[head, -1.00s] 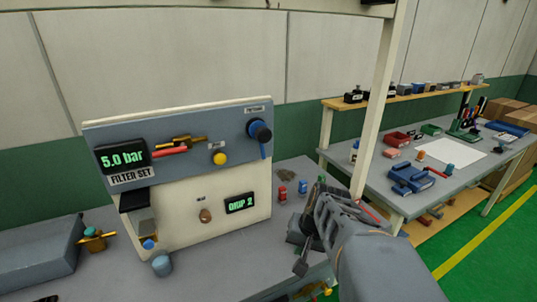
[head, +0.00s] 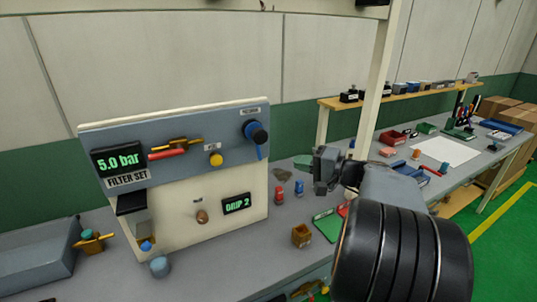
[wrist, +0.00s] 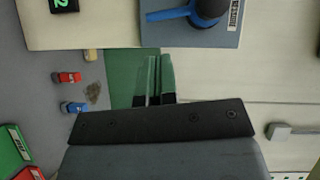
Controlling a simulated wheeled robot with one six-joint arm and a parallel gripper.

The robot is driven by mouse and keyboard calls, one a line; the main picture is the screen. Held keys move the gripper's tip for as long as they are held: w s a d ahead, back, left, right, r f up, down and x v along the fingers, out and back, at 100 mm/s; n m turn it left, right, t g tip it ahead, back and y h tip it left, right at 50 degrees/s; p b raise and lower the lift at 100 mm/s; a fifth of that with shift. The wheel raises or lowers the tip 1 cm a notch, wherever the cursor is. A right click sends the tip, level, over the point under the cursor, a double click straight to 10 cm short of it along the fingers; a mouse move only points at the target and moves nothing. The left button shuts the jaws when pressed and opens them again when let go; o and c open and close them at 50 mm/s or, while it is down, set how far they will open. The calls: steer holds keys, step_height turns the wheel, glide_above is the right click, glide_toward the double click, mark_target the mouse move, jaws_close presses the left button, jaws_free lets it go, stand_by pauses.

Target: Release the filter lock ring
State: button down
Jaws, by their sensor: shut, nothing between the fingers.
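The filter unit (head: 200,155) is an upright panel on the bench, with a "5.0 bar" display (head: 118,158) and a "FILTER SET" label. A black collar-like part (head: 132,201) sits above a grey bowl (head: 142,228) with a blue bottom piece (head: 146,246); I cannot tell which part is the lock ring. A black knob with a blue lever (head: 257,133) is at the panel's upper right; it also shows at the top of the wrist view (wrist: 205,10). My gripper (head: 322,170) is right of the panel, raised and apart from it. Its fingers (wrist: 155,78) are shut and empty.
A blue-grey cup (head: 160,267) stands below the bowl. A red and a blue small item (head: 300,188) stand right of the unit, near a brown box (head: 301,236) and a green tray (head: 327,224). A beige post (head: 374,85) rises behind my arm.

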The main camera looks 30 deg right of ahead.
mark_target(258, 150)
steer(key=r+p+x, duration=0.1)
steer(key=p+x, duration=0.2)
steer(key=x, duration=0.7)
steer(key=shift+f, duration=0.5)
steer(key=shift+w, duration=0.1)
